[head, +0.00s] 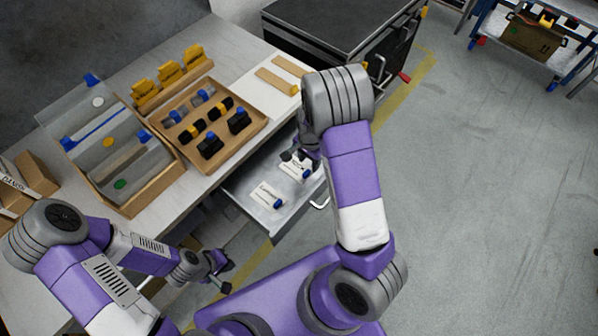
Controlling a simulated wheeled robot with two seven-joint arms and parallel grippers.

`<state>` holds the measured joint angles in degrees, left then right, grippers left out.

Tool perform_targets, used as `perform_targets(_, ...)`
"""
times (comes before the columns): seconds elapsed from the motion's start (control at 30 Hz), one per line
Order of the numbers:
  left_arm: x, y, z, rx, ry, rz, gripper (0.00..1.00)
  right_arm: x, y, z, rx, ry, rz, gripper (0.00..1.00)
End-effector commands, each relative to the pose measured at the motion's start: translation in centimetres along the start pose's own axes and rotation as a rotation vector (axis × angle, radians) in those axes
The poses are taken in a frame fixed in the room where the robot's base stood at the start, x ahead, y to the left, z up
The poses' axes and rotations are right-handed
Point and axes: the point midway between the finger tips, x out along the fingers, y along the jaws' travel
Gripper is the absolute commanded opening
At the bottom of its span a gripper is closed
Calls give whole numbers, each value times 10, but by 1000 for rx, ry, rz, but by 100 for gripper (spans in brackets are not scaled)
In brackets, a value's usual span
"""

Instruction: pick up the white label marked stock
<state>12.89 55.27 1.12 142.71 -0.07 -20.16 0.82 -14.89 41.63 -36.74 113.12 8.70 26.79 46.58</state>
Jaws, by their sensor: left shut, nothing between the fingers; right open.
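Two white labels lie in an open grey drawer (243,187): one nearer label (265,194) in full view, and one farther label (296,170) partly covered by my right gripper. Their print is too small to read, so I cannot tell which is marked stock. My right gripper (291,157) is open, low over the drawer beside the farther label; whether it touches it is unclear. My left gripper (223,276) is shut and empty, in front of the bench and away from the drawer.
On the bench (237,50) stand a wooden tray (259,128) of black, blue and yellow parts, a bin with a clear lid (128,207), and yellow holders (170,72). A dark cabinet (325,27) stands behind. The floor (480,180) at right is clear.

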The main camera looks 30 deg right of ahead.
Motion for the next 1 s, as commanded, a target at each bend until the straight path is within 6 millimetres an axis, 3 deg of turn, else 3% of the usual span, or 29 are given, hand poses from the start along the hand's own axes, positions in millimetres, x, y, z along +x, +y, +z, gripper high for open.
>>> perform_targets(0.5, 25, -9, -1, 0, 1, 0, 0, 64, -2, 2, 2, -1, 2, 47)
perform_targets(0.77, 24, -9, -1, 0, 1, 0, 0, 66, -3, 3, 1, -1, 0, 47)
perform_targets(1.0, 24, -9, -1, 0, 1, 0, 0, 66, -3, 3, 1, -1, 0, 12)
